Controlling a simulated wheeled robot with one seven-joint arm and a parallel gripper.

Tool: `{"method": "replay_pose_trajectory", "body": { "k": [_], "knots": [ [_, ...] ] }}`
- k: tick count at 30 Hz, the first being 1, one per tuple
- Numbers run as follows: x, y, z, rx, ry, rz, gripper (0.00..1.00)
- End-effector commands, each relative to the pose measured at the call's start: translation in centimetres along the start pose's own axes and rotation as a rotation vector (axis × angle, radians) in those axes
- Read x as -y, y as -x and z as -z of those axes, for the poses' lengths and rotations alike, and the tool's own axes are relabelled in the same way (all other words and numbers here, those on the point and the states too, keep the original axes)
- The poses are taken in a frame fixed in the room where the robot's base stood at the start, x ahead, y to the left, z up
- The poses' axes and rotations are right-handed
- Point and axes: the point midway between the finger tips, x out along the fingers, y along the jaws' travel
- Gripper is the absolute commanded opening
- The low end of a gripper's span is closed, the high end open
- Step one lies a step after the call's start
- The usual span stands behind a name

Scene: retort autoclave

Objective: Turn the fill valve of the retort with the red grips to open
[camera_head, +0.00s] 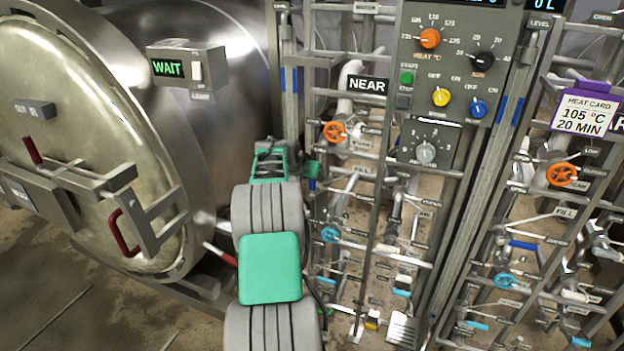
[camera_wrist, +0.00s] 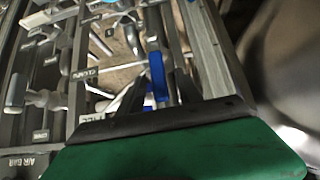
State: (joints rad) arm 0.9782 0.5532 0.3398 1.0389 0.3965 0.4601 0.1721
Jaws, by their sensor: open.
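The retort (camera_head: 70,120) is a large steel vessel with a round door at the left of the head view. Red grips (camera_head: 122,232) sit on its door bars. In the wrist view, a blue lever handle (camera_wrist: 157,78) stands between the two dark fingers of my gripper (camera_wrist: 160,88). The fingers are apart, and I cannot tell whether either touches the handle. A partly covered label that seems to read FILL (camera_wrist: 90,118) is beside it. In the head view my green and grey arm hides most of the handle; the FILL label (camera_head: 362,170) shows on the NEAR rack.
Pipes and rails of the NEAR rack (camera_head: 368,86) crowd around my gripper. It carries an orange handwheel (camera_head: 335,131) and a blue handwheel (camera_head: 330,234). A knob panel (camera_head: 450,60) is above right. A similar rack with an orange wheel (camera_head: 562,174) stands at the right.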

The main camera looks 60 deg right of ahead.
Motion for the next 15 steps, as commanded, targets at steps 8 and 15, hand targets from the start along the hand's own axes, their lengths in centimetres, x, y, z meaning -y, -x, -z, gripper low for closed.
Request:
{"method": "replay_pose_trajectory", "body": {
  "k": [8, 15],
  "knots": [
    [0.1, 5.3, -0.1, -0.002, 0.001, 0.003, 0.42],
    [0.1, 6.2, -0.1, 0.001, 0.001, 0.002, 0.42]
  ]
}}
